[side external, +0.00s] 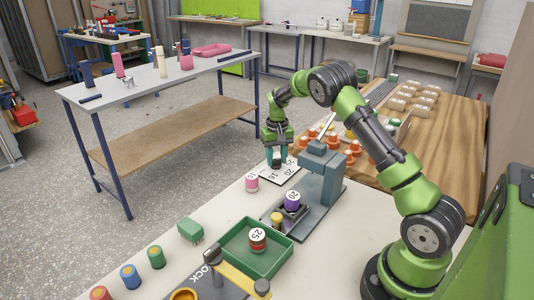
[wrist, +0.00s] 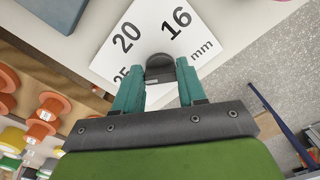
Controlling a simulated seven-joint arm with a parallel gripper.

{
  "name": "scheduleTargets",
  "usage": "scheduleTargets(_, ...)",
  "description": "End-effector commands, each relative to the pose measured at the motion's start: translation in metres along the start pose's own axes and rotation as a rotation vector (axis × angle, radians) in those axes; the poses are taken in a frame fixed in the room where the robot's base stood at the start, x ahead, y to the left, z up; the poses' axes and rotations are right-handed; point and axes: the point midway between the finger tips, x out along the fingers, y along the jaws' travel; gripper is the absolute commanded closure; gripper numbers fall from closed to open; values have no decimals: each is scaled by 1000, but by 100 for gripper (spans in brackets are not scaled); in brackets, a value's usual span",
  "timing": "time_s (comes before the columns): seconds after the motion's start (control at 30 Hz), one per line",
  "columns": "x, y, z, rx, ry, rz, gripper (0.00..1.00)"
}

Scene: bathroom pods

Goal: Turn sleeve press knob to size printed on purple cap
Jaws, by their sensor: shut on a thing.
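The purple cap (side external: 292,197) stands at the sleeve press (side external: 322,172), with a white top that appears to read 20. A white size plate (side external: 290,172) lies beside the press. In the wrist view the plate (wrist: 204,27) shows 20, 16, mm and a partly hidden 25. The dark round knob (wrist: 160,64) sits on the plate. My gripper (side external: 277,157), with teal fingers, points down over the plate. In the wrist view my gripper (wrist: 158,88) is shut on the knob. Which number the knob points to cannot be told.
A pink cap (side external: 251,183) marked 16 stands left of the press. A red piece (side external: 258,244) with a white top marked 25 stands in the green tray (side external: 232,250). Several orange parts (side external: 352,148) stand on the wooden table behind the press.

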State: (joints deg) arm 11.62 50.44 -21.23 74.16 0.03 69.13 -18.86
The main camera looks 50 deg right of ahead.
Motion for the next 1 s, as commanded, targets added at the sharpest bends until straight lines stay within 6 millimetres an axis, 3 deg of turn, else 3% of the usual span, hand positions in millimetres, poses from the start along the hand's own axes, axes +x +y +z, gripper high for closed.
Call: scheduleTargets(1.0,-1,-5,-2,836,1,0,90)
